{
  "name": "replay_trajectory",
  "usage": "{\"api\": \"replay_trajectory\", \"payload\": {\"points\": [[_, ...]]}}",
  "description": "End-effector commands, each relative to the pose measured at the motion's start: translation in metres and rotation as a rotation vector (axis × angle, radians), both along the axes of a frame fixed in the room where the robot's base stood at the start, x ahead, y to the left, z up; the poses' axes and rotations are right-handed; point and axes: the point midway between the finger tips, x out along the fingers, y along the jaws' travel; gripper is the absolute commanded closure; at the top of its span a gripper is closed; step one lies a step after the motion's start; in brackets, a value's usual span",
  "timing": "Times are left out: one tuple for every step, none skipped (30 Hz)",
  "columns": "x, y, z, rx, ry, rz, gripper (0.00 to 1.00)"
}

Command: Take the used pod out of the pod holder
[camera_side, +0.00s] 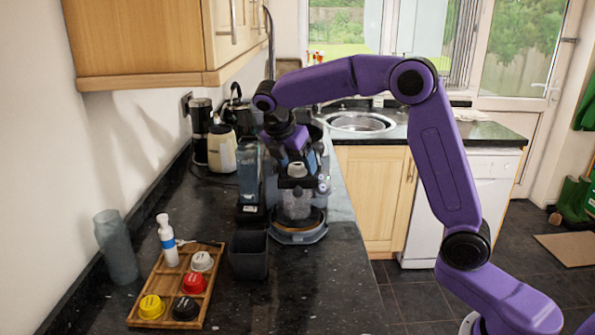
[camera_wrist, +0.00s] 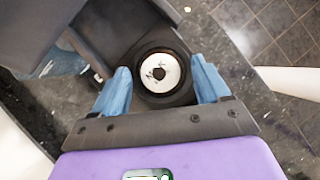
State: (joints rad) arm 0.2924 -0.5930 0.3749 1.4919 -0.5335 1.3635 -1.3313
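The used pod (camera_wrist: 160,73) is white with a dark hole in its middle and dark scribbled marks on its lid. It sits in the round dark pod holder (camera_wrist: 179,98). In the side view the pod (camera_side: 297,170) shows as a small pale piece on the coffee machine (camera_side: 250,183), under my gripper (camera_side: 297,158). In the wrist view my gripper (camera_wrist: 160,66) is open, with one blue finger on each side of the pod. Gaps show between the fingers and the pod; how far above it they are, I cannot tell.
A dark open bin (camera_side: 249,262) stands in front of the machine. A grey cylinder (camera_side: 117,248) stands far left. Counter at front right is clear.

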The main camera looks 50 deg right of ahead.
Motion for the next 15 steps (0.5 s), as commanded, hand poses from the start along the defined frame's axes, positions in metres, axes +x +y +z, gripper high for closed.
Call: {"api": "replay_trajectory", "payload": {"points": [[-0.0007,0.0004,-0.0035,0.003,0.008,-0.002,0.43],[-0.0006,0.0006,-0.0036,0.004,0.007,-0.001,0.53],[-0.0006,0.0009,-0.0038,0.004,0.007,-0.001,0.66],[-0.0005,0.0012,-0.004,0.005,0.007,-0.001,0.76],[-0.0006,0.0013,-0.004,0.005,0.007,-0.001,0.83],[-0.0006,0.0014,-0.0042,0.005,0.008,0.0,0.83],[-0.0006,0.0015,-0.0043,0.005,0.008,0.0,0.83],[-0.0007,0.0016,-0.0044,0.005,0.009,-0.001,0.83],[-0.0007,0.0016,-0.0044,0.005,0.009,-0.001,0.83],[-0.0007,0.0017,-0.0045,0.005,0.009,-0.001,0.83],[-0.0007,0.0018,-0.0045,0.005,0.009,-0.001,0.83],[-0.0009,0.0018,-0.0047,0.005,0.009,0.0,0.83],[-0.0009,0.0019,-0.0047,0.005,0.01,-0.001,0.83],[-0.0009,0.002,-0.0048,0.006,0.01,-0.001,0.83],[-0.0009,0.002,-0.0046,0.006,0.01,-0.001,0.83]]}}
